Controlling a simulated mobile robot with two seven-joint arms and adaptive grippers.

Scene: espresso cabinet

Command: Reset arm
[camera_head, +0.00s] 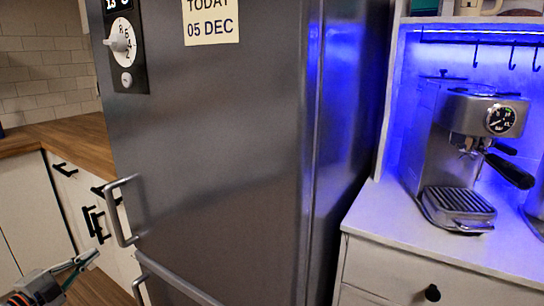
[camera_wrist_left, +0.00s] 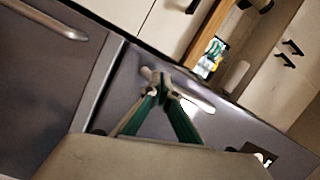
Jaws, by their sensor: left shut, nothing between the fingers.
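My left gripper (camera_head: 84,261) is at the lower left of the head view, in front of the white drawers and left of the fridge's lower handle. In the left wrist view my left gripper (camera_wrist_left: 163,88) has its fingers together with nothing between them. The grey fridge (camera_head: 220,150) fills the middle of the head view, with its door shut and a vertical handle (camera_head: 122,212) at its left edge. My right gripper is in neither view.
An espresso machine (camera_head: 470,150) stands on a white cabinet (camera_head: 420,265) at the right under blue light. White drawers (camera_head: 75,200) with black handles lie under a wooden counter (camera_head: 70,135) at the left. A second fridge handle (camera_head: 170,282) is low in front.

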